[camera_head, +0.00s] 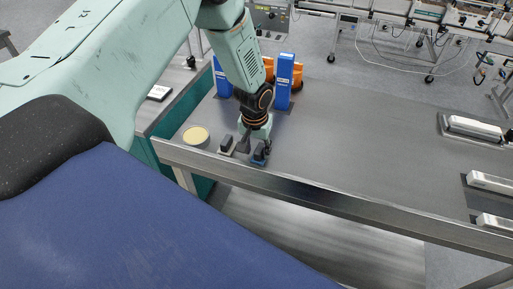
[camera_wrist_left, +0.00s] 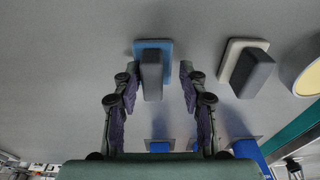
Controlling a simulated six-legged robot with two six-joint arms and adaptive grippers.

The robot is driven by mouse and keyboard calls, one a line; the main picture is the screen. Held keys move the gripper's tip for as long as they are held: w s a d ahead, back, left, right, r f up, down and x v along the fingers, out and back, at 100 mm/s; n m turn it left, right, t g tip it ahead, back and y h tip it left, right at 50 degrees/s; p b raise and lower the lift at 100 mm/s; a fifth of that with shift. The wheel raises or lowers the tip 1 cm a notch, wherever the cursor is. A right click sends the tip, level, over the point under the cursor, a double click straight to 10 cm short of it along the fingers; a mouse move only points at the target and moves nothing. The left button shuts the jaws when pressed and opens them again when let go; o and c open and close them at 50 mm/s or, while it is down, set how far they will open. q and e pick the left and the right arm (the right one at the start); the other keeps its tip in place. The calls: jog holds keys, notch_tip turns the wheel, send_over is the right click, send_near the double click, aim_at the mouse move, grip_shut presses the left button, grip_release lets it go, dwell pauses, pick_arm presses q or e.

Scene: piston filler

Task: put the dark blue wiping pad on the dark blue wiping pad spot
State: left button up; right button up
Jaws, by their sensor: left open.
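The blue wiping pad (camera_head: 260,157) has a blue base and a dark grey block handle. It lies on the grey table near its front edge, and it also shows in the left wrist view (camera_wrist_left: 152,48). My left gripper (camera_head: 256,148) is over it and open. In the left wrist view the two fingers (camera_wrist_left: 158,78) stand on either side of the handle, with a gap visible on each side. I cannot make out a separate dark blue spot. My right gripper is in neither view.
A cream-based pad (camera_head: 227,146) with a dark handle lies just left of the blue one. Left of it is a round cream-topped container (camera_head: 196,136). Blue uprights (camera_head: 284,80) stand behind. White-topped items (camera_head: 475,127) lie far right; the table's middle is clear.

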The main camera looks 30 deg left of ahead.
aim_at(256, 151)
pick_arm(q)
jog(key=shift+w+d+r, duration=0.1)
jog(key=shift+w+r, duration=0.05)
jog(key=shift+r, duration=0.25)
notch_tip(256, 151, up, 11)
jog(key=s, duration=0.1)
jog(key=shift+s+r, duration=0.2)
jog(key=shift+s, duration=0.1)
jog(key=shift+s, duration=0.1)
jog(key=shift+d, duration=0.1)
dwell(2.0)
